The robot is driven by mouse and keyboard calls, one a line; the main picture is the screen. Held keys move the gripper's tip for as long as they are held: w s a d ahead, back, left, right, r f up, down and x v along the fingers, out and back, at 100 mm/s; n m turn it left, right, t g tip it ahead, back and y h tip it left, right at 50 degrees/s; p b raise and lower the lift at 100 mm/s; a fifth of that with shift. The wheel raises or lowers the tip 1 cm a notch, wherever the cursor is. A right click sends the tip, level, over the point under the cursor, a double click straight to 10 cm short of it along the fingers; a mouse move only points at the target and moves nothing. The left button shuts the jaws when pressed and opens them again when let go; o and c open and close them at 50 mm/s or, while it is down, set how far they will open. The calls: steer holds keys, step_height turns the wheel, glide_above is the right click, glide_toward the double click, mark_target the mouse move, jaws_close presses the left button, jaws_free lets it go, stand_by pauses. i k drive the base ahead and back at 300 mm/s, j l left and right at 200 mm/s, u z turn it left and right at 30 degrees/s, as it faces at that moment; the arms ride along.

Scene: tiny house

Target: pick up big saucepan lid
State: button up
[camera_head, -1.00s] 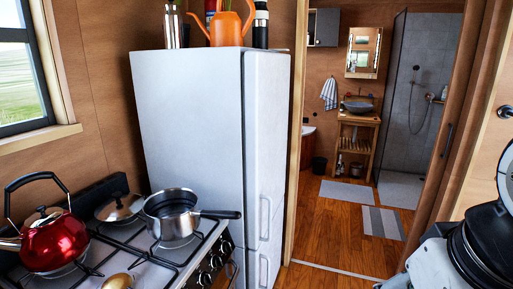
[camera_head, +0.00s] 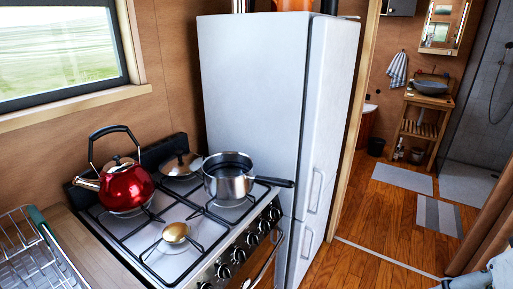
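A silver saucepan lid (camera_head: 182,164) with a dark knob lies at the back of the stove, between the red kettle and the saucepan. A smaller, brass-coloured round piece (camera_head: 175,232), perhaps a small lid, lies on the front burner. My gripper is not in view; only part of my arm shows at the bottom right corner, far from the stove.
The red kettle (camera_head: 126,186) stands on the left of the stove (camera_head: 205,240). A wire dish rack (camera_head: 35,255) is at the lower left. A white fridge (camera_head: 265,110) rises behind the stove. Wooden floor (camera_head: 365,235) is free at the right, towards the bathroom.

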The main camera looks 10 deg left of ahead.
mark_target(181, 164)
steer(key=i+u, duration=0.15)
steer(key=u, duration=0.3)
steer(key=i+l+u, duration=0.1)
steer(key=u, duration=0.3)
steer(key=i+l+u, duration=0.1)
steer(key=u, duration=0.35)
steer(key=i+l+u, duration=0.1)
steer(key=u, duration=0.35)
steer(key=i+l+u, duration=0.15)
steer(key=l, duration=0.55)
steer(key=i+l+u, duration=0.15)
steer(key=l, duration=0.5)
steer(key=i+l+u, duration=0.15)
steer(key=l, duration=0.6)
steer(key=l+u, duration=0.15)
steer(key=l, duration=0.55)
steer(key=i, duration=0.05)
